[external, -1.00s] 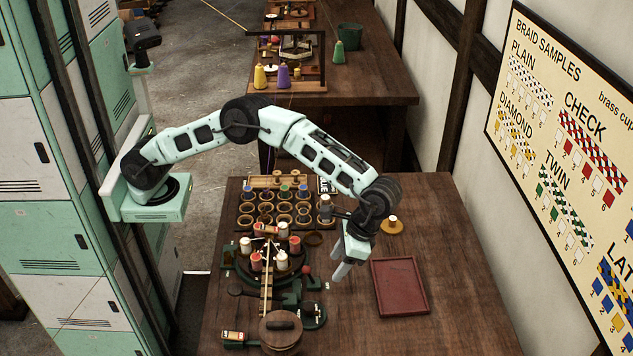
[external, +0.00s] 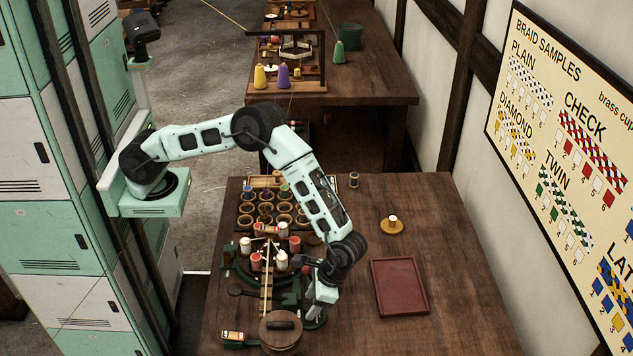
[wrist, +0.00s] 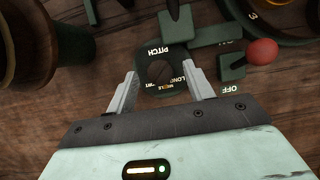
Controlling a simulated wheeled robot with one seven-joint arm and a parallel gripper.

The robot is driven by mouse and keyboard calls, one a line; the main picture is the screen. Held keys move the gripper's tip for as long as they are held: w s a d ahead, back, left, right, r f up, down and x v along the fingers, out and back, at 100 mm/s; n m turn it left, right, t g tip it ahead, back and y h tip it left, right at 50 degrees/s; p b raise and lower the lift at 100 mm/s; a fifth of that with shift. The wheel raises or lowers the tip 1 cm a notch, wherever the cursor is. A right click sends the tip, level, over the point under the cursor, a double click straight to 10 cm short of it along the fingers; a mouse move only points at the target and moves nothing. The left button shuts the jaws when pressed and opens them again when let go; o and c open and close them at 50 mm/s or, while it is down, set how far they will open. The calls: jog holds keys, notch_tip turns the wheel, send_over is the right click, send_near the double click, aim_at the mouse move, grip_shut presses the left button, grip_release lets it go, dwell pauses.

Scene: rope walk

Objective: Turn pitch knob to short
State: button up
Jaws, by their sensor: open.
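In the wrist view the pitch knob (wrist: 160,72) is a dark round dial on a green plate lettered PITCH, which appears upside down. Words around it include LONG and MIDDLE; a further word at the left is partly hidden and hard to read. My gripper (wrist: 164,78) is open, with one finger on each side of the dial. I cannot tell whether the fingers touch it. Which mark the knob points to is not clear. In the external view my gripper (external: 318,306) is low over the braiding machine's right front and hides the knob.
A red ball-ended lever (wrist: 262,52) stands by an OFF label, close to the right finger. The braiding machine (external: 262,262) with its red and white bobbins lies to the left. A lidded round wooden pot (external: 281,332) is in front. A red tray (external: 400,287) lies right.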

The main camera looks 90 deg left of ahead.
jog(key=shift+s+f, duration=0.15)
jog(key=shift+f, duration=0.2)
jog(key=c, duration=1)
jog(key=shift+o, duration=0.2)
jog(key=m+y, duration=0.1)
jog(key=m, duration=0.3)
jog(key=shift+d+m+y, duration=0.2)
jog(key=shift+m+y, duration=0.1)
jog(key=shift+y, duration=0.1)
jog(key=shift+m+t+y+b, duration=0.35)
jog(key=shift+m+t+y, duration=0.25)
jog(key=shift+m, duration=1.4)
